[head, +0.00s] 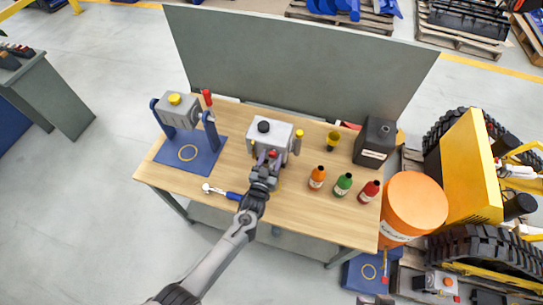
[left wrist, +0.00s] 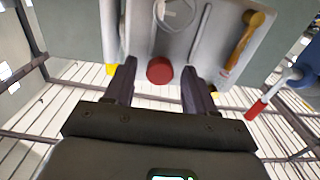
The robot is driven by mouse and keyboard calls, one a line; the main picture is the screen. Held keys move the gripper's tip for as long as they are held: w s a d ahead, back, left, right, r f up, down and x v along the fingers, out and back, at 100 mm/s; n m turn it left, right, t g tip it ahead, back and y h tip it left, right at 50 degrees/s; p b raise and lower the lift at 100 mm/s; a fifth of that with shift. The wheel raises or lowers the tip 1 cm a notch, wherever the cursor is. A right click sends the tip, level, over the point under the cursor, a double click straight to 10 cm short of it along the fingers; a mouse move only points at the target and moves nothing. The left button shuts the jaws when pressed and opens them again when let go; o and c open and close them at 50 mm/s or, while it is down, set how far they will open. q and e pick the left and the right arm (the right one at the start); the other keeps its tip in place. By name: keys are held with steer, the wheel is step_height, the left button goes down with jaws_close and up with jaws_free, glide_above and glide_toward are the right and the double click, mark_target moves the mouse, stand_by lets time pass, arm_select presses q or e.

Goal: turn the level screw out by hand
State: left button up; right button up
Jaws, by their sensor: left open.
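A grey gear housing (head: 283,134) with a black cap on top stands near the middle of the wooden workbench. A round red screw head (left wrist: 160,70) sits low on its front face in the left wrist view; a bit of red also shows by my fingers in the head view (head: 272,154). My left gripper (head: 268,160) is at the front of the housing. In the left wrist view its two dark fingers (left wrist: 159,88) are open, one on each side of the red screw head, with gaps between. My right gripper is not in view.
On the workbench (head: 310,217), a ratchet wrench (head: 225,192) lies left of my arm. Orange (head: 317,177), green (head: 343,184) and red (head: 369,191) bottles and a black canister (head: 375,142) stand right. A second grey unit (head: 178,110) sits in a blue stand at left.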

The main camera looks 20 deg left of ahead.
arm_select(q)
steer(key=shift+c, duration=0.3)
steer(key=c, duration=0.8)
steer(key=n+b, duration=0.1)
steer(key=n, duration=0.8)
steer(key=shift+n, duration=0.4)
